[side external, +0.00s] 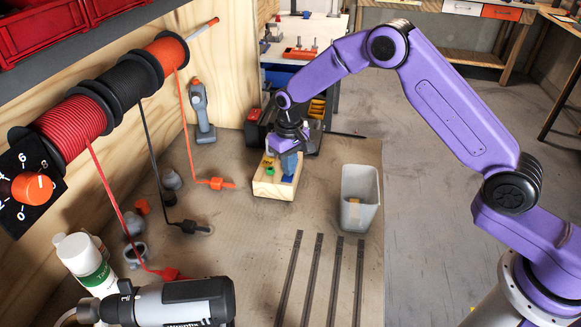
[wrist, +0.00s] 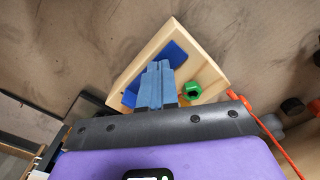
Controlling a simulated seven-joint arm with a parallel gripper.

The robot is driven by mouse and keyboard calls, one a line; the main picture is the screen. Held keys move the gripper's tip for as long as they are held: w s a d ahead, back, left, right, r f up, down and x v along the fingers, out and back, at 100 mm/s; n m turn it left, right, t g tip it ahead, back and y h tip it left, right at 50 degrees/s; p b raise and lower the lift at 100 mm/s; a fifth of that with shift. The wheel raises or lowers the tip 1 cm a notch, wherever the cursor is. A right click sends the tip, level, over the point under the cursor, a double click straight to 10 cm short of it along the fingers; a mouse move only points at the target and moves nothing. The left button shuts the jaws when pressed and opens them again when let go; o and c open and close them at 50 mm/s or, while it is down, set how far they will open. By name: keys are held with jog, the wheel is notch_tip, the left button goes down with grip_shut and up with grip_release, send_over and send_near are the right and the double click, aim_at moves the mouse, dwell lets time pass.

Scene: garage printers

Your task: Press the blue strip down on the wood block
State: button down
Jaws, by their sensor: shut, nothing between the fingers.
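The wood block (side external: 273,188) lies on the brown work surface, below my gripper. In the wrist view the pale block (wrist: 206,75) sits at an angle. A blue strip (wrist: 174,53) shows on it on both sides of my fingers, and the fingers hide its middle. A bit of the blue strip (side external: 287,179) also shows in the side view. A green knob (wrist: 192,91) stands on the block to the right of the fingers. My gripper (side external: 289,165) points down over the block with its fingers together, holding nothing. I cannot tell whether the fingertips touch the strip.
A grey bin (side external: 360,198) stands right of the block, and dark rails (side external: 320,275) lie in front. Red, black and orange cords hang from spools (side external: 120,82) at the left. A grey tool (side external: 201,113) stands behind, and a drill (side external: 180,302) is at the front.

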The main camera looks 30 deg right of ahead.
jog(key=shift+s, duration=0.1)
jog(key=shift+r, duration=2.55)
jog(key=shift+r, duration=0.1)
jog(key=s+r+n, duration=0.3)
jog(key=s+r, duration=0.2)
jog(key=s, duration=0.4)
jog(key=s+r+n, duration=0.2)
jog(key=s+r, duration=0.2)
jog(key=s, duration=0.6)
jog(key=s+d+r+n, duration=0.1)
jog(key=s+d+n, duration=0.2)
jog(key=s, duration=0.7)
jog(key=s+d+n, duration=0.3)
jog(key=s+d, duration=0.4)
jog(key=s, duration=0.4)
jog(key=shift+s+d+r, duration=0.15)
jog(key=shift+d+r, duration=0.1)
jog(key=shift+r, duration=0.1)
